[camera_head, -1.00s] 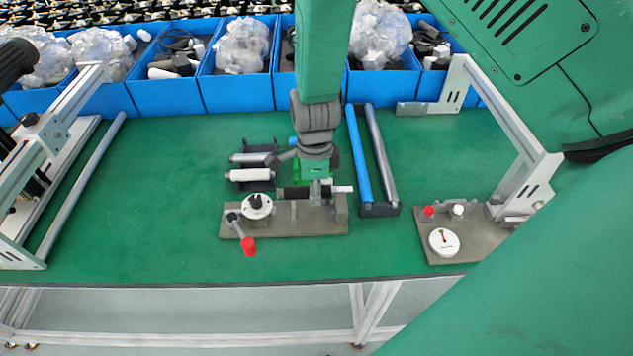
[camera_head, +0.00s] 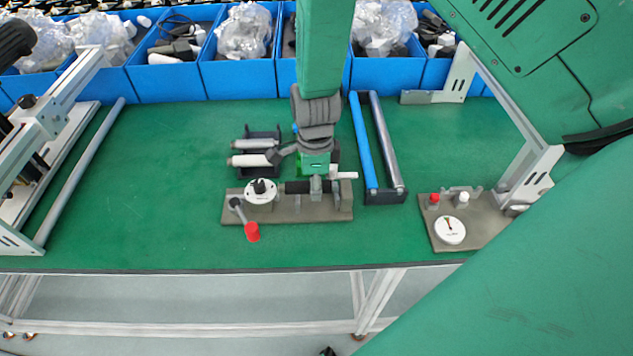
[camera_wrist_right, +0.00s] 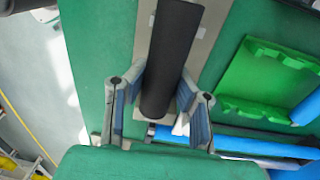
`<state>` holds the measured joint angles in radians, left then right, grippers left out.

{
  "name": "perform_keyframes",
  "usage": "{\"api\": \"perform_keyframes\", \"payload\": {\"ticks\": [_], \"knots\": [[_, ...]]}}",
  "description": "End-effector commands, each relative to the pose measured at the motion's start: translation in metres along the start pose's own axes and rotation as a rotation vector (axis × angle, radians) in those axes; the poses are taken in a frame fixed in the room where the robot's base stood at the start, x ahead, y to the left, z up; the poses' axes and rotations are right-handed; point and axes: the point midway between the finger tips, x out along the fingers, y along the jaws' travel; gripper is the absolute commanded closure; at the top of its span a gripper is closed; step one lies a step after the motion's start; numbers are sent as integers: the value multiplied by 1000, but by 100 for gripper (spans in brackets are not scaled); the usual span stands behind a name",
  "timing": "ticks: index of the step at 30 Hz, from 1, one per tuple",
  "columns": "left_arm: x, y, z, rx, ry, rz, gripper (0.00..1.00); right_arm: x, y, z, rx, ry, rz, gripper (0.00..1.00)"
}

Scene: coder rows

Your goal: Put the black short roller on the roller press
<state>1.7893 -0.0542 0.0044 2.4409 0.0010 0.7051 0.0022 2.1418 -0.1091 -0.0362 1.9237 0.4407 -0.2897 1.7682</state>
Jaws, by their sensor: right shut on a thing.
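The black short roller shows in the right wrist view (camera_wrist_right: 172,55) as a dark cylinder, and in the head view (camera_head: 297,187) partly behind my gripper. My right gripper (camera_head: 316,188) is shut on it, with one finger on each side of the roller in the wrist view (camera_wrist_right: 160,92). The roller press (camera_head: 285,210) is a grey-brown base with a white round dial (camera_head: 261,191) and a red-tipped crank (camera_head: 252,231). The roller lies level over the base, right of the dial. I cannot tell whether it touches the supports. My left gripper is not in view.
A dark rack with light rollers (camera_head: 250,160) stands behind the press. A holder with a blue roller (camera_head: 363,145) and a grey one stands to the right. A gauge plate (camera_head: 470,225) lies farther right. Blue bins (camera_head: 240,78) line the back. Green table is free left of the press.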

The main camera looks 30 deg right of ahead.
Motion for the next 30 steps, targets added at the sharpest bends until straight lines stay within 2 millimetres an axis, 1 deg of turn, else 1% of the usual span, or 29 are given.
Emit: {"api": "perform_keyframes", "payload": {"ticks": [1,12,18,30], "knots": [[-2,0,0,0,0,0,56,-1,0,1,0,1,1,100],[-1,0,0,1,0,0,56,0,1,1,0,-1,2,100],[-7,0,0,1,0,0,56,0,0,0,-3,-6,7,100],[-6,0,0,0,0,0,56,1,-1,-1,-3,-8,8,100]]}}
